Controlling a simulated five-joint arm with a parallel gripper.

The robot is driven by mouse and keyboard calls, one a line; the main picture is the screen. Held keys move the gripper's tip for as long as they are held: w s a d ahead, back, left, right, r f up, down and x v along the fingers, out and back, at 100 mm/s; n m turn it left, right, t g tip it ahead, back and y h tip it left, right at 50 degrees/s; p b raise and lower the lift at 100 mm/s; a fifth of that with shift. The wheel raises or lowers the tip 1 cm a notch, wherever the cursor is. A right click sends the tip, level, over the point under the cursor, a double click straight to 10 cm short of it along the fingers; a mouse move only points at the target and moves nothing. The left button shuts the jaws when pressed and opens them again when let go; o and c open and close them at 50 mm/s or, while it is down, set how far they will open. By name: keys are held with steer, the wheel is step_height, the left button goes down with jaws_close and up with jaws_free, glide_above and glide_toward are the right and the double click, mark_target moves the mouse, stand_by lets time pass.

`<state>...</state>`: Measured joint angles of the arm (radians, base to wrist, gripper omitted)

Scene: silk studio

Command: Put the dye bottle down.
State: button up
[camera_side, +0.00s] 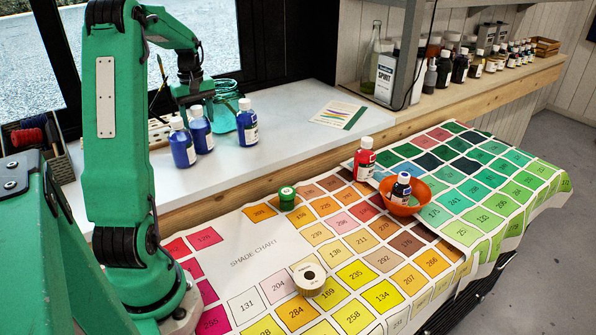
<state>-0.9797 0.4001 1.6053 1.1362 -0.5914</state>
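My gripper (195,99) points down over the white ledge at the back left. Just below it stands a blue dye bottle (201,135) with a white cap. Its cap is close to the fingertips; I cannot tell whether they touch it, or whether the fingers are open or shut. A second blue bottle (182,148) stands close on its left, and a third blue bottle (247,127) to the right. A red dye bottle (364,160) stands on the shade chart (262,250). A dark blue bottle (401,188) is in or behind the orange bowl (404,208); which is unclear.
A teal glass jar (225,109) stands behind the blue bottles. A card (339,115) lies on the ledge, with clear ledge around it. A green-lidded pot (287,198) and a round cream-coloured piece (309,279) sit on the chart. Several bottles line the back right shelf.

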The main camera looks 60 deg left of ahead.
steer(key=o, duration=0.4)
steer(key=shift+r, duration=0.15)
step_height(320, 180, up, 12)
stand_by(0.6)
stand_by(0.5)
